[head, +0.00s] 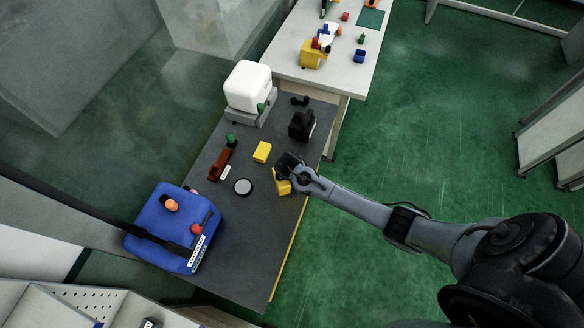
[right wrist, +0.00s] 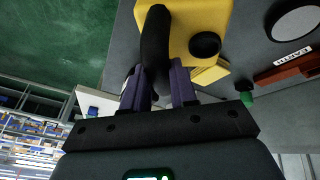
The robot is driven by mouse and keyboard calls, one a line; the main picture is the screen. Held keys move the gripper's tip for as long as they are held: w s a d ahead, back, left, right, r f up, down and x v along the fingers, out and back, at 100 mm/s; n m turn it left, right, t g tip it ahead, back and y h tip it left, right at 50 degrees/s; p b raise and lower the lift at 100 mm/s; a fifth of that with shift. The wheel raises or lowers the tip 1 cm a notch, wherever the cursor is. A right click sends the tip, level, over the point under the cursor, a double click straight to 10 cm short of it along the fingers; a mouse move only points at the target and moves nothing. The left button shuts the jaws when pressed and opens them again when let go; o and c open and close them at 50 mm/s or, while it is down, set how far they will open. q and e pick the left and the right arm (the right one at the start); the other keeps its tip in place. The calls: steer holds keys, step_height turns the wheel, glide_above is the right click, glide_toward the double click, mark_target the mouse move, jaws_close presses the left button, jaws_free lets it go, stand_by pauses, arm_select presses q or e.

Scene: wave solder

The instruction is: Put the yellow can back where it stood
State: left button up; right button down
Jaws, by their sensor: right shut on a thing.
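The yellow can (head: 283,186) is at the right edge of the dark bench top, partly hidden by my right gripper (head: 287,166). In the right wrist view the yellow can (right wrist: 195,30) shows a curved black handle (right wrist: 155,40) and a round black cap (right wrist: 205,45). My right gripper (right wrist: 158,88) is shut on that handle. Whether the can touches the bench cannot be told. My left gripper is not in view.
On the bench top (head: 255,235) are a yellow block (head: 262,152), a round grey-topped disc (head: 243,187), a brown labelled piece (head: 220,163), a black device (head: 302,125) and a white box (head: 248,86). A blue machine (head: 165,225) stands at left. The bench front is clear.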

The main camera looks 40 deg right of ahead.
steer(key=shift+f+b, duration=0.3)
steer(key=shift+f, duration=0.1)
jaws_free()
steer(key=shift+f, duration=0.1)
stand_by(0.7)
steer(key=shift+r+p, duration=0.35)
steer(key=shift+p, duration=0.05)
steer(key=shift+r+p, duration=3.1)
steer(key=shift+p, duration=0.2)
steer(key=shift+r, duration=0.1)
